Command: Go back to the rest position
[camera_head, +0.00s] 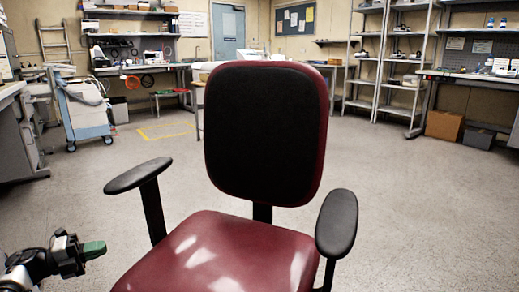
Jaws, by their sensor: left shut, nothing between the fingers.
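My left gripper (94,250) shows at the lower left of the head view, at the end of my dark arm. Its green-tipped fingers are together with nothing between them. It is left of a red office chair and apart from it. My right gripper is not in view. No infusion pump can be made out clearly.
The red chair (247,250) with black armrests stands close in front and fills the middle. A blue-white cart (84,110) stands at the left, workbenches and shelves (395,60) along the back. Grey floor (420,200) is clear on the right.

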